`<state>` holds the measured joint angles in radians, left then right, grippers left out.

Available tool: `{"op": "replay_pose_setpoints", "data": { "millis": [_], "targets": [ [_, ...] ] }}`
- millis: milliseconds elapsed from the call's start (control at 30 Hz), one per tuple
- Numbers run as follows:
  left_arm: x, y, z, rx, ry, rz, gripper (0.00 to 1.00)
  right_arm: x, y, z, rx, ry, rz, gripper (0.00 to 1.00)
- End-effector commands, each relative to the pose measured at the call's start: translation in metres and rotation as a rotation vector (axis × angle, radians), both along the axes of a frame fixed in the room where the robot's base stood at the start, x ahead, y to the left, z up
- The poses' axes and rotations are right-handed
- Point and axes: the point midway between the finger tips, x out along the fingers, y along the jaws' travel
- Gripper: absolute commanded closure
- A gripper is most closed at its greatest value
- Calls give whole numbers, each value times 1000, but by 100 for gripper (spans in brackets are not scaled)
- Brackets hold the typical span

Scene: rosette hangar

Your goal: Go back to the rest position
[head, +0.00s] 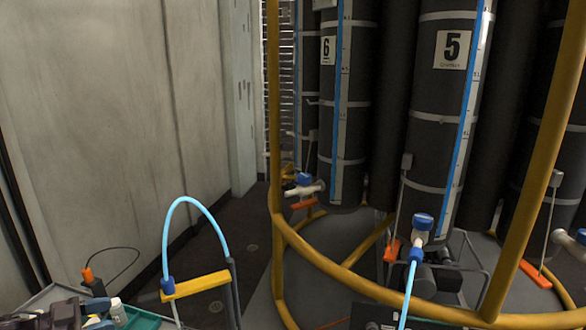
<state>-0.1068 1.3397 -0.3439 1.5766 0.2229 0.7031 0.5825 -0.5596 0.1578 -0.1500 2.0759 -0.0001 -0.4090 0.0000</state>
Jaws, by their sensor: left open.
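My left gripper (98,322) is at the bottom left corner, partly cut off by the frame edge. It is open, and I see nothing held in it. It is above or beside a tray with a green part (143,319); I cannot tell whether they touch. A small white-capped bottle (117,309) is close beside the fingers. My right gripper does not show.
A yellow tubular frame (335,270) surrounds tall black cylinders, including number 6 (345,100) and number 5 (445,100). A light blue hose (196,204) arches by a yellow bar (196,286). An orange-tipped cable (88,274) is nearby. A wall (100,120) stands left.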

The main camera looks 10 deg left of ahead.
Motion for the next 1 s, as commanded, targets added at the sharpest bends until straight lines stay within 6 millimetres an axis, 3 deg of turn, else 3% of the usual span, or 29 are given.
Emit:
{"op": "replay_pose_setpoints", "data": {
  "millis": [233, 500, 733, 1000],
  "targets": [
    [3, -33, -47, 230, -7, 136, 51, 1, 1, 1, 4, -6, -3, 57],
    [-31, -93, -106, 345, 76, 289, 51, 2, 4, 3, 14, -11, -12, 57],
    [-66, -142, -134, 350, 181, 401, 51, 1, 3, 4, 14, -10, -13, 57],
    [-107, -194, -147, 259, 311, 536, 51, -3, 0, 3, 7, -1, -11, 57]
  ]
}}
